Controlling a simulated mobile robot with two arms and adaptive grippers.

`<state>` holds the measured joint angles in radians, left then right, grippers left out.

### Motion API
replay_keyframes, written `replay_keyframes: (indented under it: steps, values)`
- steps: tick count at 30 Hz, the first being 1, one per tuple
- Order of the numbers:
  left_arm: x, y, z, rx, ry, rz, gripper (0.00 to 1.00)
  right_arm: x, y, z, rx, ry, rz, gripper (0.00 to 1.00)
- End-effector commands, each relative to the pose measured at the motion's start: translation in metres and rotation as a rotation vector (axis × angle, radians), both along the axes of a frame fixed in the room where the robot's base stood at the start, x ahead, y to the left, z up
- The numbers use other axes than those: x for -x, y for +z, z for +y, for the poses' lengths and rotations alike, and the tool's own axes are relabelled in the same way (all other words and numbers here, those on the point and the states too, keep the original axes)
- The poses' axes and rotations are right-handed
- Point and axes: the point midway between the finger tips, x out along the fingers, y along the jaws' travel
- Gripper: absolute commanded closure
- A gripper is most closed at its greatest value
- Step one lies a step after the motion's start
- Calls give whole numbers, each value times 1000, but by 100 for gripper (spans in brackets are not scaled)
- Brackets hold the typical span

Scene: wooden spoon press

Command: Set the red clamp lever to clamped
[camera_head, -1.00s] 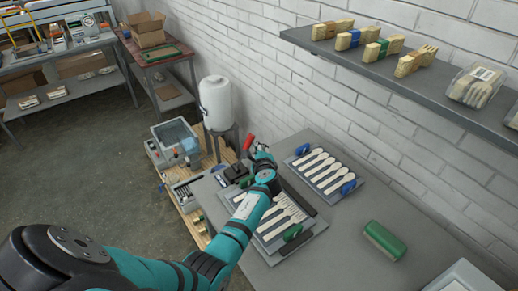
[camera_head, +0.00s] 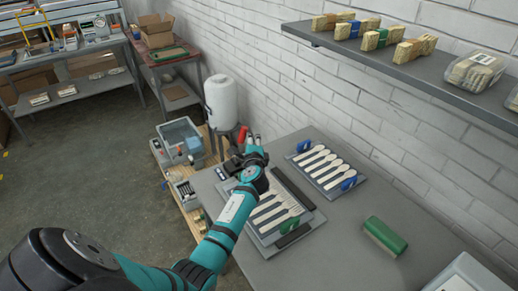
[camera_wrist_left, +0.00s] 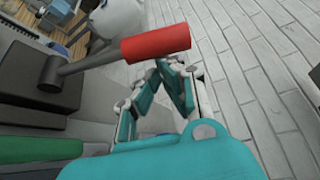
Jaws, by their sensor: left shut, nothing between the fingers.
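The red clamp lever (camera_head: 242,135) stands up at the far left end of the spoon press on the grey table. In the left wrist view its red grip (camera_wrist_left: 155,43) sits on a dark metal rod running left to a dark round pivot. My left gripper (camera_head: 252,140) is just right of the lever in the head view. In the left wrist view its fingertips (camera_wrist_left: 167,68) are together and empty, just below the red grip; I cannot tell whether they touch it. My wrist hides much of the press. My right gripper is not in view.
A tray with spoons (camera_head: 282,213) lies at the front of the press. A second spoon tray (camera_head: 360,172) and a green brush (camera_head: 385,237) lie to the right. A white tank (camera_head: 221,103) stands behind, near the brick wall. The table's front right is mostly clear.

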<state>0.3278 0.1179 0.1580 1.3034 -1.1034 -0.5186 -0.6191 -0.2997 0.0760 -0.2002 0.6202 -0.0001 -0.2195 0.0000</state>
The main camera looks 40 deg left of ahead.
Motion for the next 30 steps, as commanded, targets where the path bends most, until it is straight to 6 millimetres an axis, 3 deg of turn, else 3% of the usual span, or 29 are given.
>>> replay_keyframes:
  steps: [1, 3, 15, 18, 30]
  values:
    - [4, -7, 5, 11, 2, -39, 100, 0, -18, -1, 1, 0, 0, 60]
    - [10, -5, 9, 37, 1, -101, 100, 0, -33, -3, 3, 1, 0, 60]
    - [47, 5, 24, 184, 3, -446, 100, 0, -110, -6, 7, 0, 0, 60]
    - [55, 8, 27, 216, 2, -520, 100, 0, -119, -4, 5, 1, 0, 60]
    - [77, 11, 36, 209, 0, -510, 100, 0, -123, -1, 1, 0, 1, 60]
